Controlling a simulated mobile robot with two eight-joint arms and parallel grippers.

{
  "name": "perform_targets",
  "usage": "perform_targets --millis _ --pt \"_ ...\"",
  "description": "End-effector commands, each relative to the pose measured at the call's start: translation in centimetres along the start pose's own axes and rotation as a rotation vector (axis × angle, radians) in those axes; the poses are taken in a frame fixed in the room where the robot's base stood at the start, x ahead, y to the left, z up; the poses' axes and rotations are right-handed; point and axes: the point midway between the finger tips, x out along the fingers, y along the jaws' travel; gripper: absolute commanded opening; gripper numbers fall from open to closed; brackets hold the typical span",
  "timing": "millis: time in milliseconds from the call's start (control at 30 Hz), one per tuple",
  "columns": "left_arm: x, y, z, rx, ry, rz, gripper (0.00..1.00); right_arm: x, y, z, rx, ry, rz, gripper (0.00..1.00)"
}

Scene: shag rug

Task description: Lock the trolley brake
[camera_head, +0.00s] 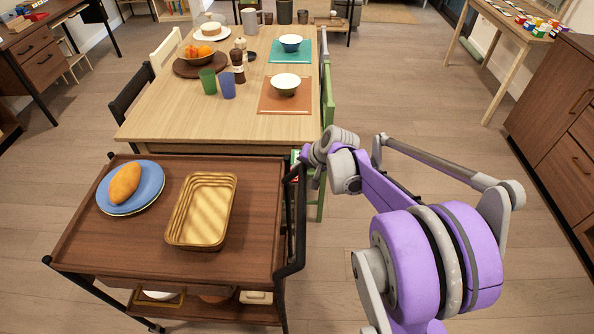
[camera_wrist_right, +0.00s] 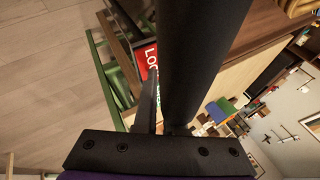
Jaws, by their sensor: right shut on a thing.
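The trolley (camera_head: 170,260) is dark wood with a black frame and stands at the lower left in the head view. Its black handle (camera_head: 296,225) runs along its right side. A red label reading "LOC" (camera_wrist_right: 146,60), its end hidden, shows in the right wrist view beside a thick dark bar (camera_wrist_right: 205,50), with some green by it. My right gripper (camera_head: 303,157) is at the trolley's far right corner, shut on a dark part there. Its fingertips and the exact part held are hidden. I cannot tell the brake's position. My left gripper is out of view.
The trolley carries a blue plate (camera_head: 150,203) with a loaf (camera_head: 125,183) and a yellow ribbed tray (camera_head: 183,232). A set dining table (camera_head: 185,120) stands just beyond, with a green chair (camera_head: 328,105) close to my right arm. Floor to the right is clear, up to drawers (camera_head: 560,130).

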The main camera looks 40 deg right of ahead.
Motion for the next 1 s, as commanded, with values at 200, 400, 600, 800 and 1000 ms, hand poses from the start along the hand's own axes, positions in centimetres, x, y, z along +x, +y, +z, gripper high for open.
perform_targets --millis 200,400,600,800,1000 --pt "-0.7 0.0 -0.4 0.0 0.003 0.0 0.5 -0.6 -0.7 0.3 -0.006 -0.015 -0.001 0.0" --pt "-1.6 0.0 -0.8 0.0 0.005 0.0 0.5 -1.5 -1.4 -0.3 -0.004 -0.011 -0.001 0.0" --pt "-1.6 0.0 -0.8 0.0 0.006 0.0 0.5 -1.6 -1.4 -0.5 -0.002 -0.009 0.0 0.0" --pt "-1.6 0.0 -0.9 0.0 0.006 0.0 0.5 -1.6 -1.5 -0.6 -0.002 -0.007 0.0 0.0" --pt "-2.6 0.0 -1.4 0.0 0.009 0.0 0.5 -2.6 -2.1 -1.3 -0.002 -0.006 -0.001 0.0"
